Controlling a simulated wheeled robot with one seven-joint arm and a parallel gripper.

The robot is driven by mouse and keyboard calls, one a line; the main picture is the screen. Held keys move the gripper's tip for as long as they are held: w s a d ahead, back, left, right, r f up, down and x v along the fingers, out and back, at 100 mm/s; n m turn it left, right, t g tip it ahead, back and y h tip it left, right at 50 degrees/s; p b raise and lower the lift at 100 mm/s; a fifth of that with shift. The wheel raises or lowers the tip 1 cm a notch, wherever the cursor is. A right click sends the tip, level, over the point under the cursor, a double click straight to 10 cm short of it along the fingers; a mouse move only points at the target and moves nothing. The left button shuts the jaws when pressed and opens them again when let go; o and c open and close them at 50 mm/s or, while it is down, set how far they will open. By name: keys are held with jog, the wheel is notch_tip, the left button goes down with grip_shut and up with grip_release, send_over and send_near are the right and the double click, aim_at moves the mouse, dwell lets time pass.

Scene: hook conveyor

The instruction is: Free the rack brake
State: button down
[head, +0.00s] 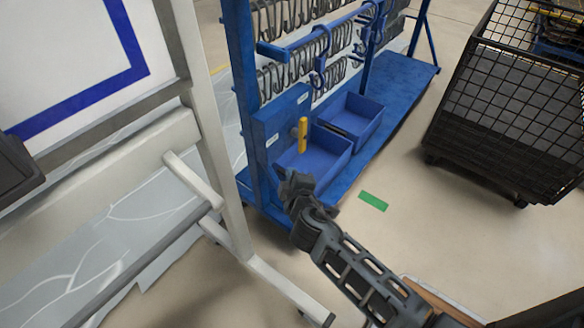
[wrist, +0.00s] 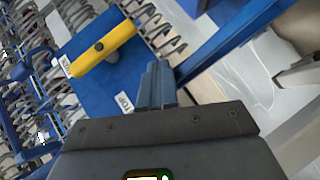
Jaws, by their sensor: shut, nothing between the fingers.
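The rack brake is a yellow lever (head: 303,133) on a blue plate (head: 270,128) at the near end of the blue rack. In the head view the lever stands roughly upright. In the wrist view the yellow lever (wrist: 103,50) lies aslant across the plate, with a dark pivot near its middle and one end at a small white label (wrist: 65,65). Another label (wrist: 124,102), reading "TOP" where visible, is beside my fingers. My gripper (wrist: 157,82) is shut and empty, apart from the lever. In the head view my gripper (head: 288,183) is below and in front of the lever.
Blue bins (head: 318,160) sit on the rack's base, beside the lever. Rows of hooks (head: 300,75) hang above. A white-framed stand (head: 215,150) is close on the left. A black mesh cart (head: 505,110) is at right. The floor around a green mark (head: 373,202) is clear.

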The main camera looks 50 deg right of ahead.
jog(key=s+a, duration=0.5)
dwell(0.7)
